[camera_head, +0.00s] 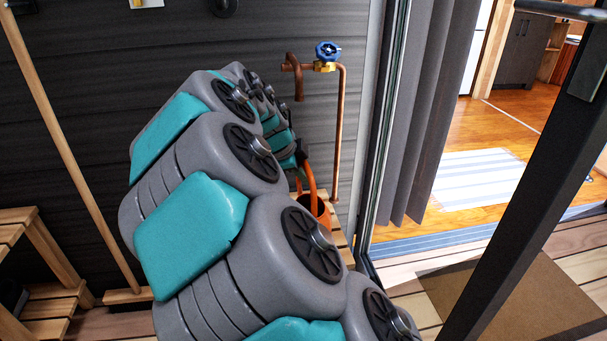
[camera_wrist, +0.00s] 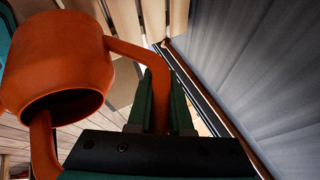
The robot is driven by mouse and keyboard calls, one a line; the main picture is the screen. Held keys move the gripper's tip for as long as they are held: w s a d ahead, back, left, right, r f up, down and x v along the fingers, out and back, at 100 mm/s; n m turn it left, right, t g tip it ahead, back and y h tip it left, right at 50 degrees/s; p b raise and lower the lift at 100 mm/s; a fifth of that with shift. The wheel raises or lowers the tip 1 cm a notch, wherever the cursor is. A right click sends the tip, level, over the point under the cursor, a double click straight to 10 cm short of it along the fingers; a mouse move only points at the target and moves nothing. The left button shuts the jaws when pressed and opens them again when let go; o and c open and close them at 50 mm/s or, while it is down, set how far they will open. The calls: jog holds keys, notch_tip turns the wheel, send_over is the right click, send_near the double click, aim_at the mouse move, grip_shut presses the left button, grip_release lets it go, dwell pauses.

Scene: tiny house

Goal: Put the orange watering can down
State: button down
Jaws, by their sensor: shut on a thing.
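The orange watering can (camera_wrist: 60,50) fills the left of the wrist view, with its round opening facing the camera. Its curved handle (camera_wrist: 135,50) runs into my gripper (camera_wrist: 162,90), whose dark green fingers are shut on it. In the head view the can (camera_head: 321,212) is partly hidden behind my arm, near the wooden slats by the wall. My gripper (camera_head: 301,158) shows there just above it. I cannot tell whether the can touches the slats.
A copper pipe with a blue-handled tap (camera_head: 327,52) stands on the dark wall behind the can. A grey curtain (camera_head: 440,110) and the open doorway are to the right. A wooden shelf (camera_head: 40,265) stands at the lower left. A dark post (camera_head: 520,190) crosses the right side.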

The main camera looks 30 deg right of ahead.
jog(key=w+d+f, duration=0.2)
jog(key=w+f, duration=0.2)
jog(key=w, duration=0.2)
jog(key=shift+w+d, duration=0.15)
jog(key=shift+d, duration=0.1)
jog(key=shift+f, duration=0.2)
jog(key=c, duration=0.8)
grip_release()
jog(key=shift+c, duration=0.2)
